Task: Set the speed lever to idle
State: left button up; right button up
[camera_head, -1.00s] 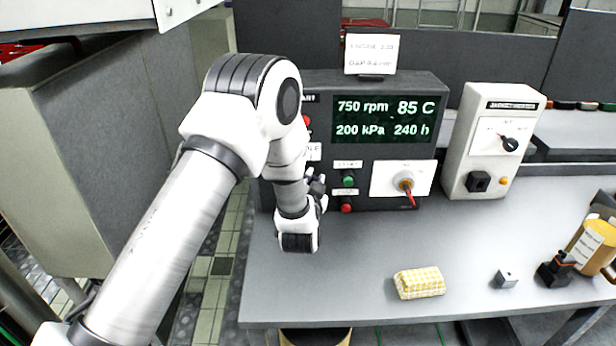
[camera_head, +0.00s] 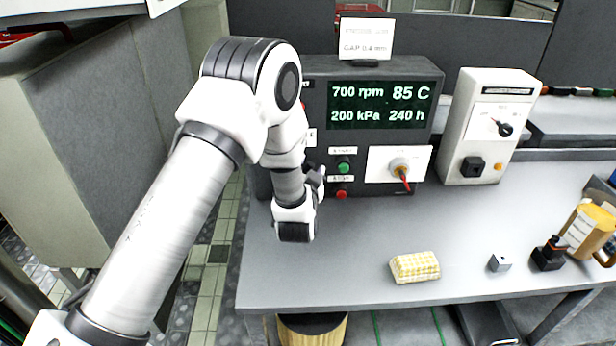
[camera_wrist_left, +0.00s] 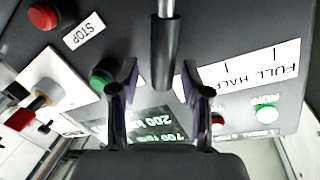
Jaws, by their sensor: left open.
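The speed lever, a steel rod with a black grip (camera_wrist_left: 163,52), shows in the left wrist view beside a white scale (camera_wrist_left: 250,72) reading FULL and HALF; the rest of the scale is hidden. My left gripper (camera_wrist_left: 160,80) is open, with one finger on each side of the lever's end in the picture. I cannot tell whether either finger touches it. In the head view my left gripper (camera_head: 317,180) is at the left side of the dark control panel (camera_head: 375,75), and my arm hides the lever. The display (camera_head: 382,105) reads 700 rpm. My right gripper is not in view.
On the panel are a green button (camera_head: 343,167), a red button (camera_head: 341,193) and a red-handled rotary switch (camera_head: 400,166). A white switch box (camera_head: 462,130) stands to the right. A yellow checked block (camera_head: 414,267) and a small grey cube (camera_head: 499,263) lie on the grey bench (camera_head: 300,287).

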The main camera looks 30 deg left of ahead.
pick_arm(q)
jog(key=v, duration=1.1)
jog(key=shift+d, duration=0.1)
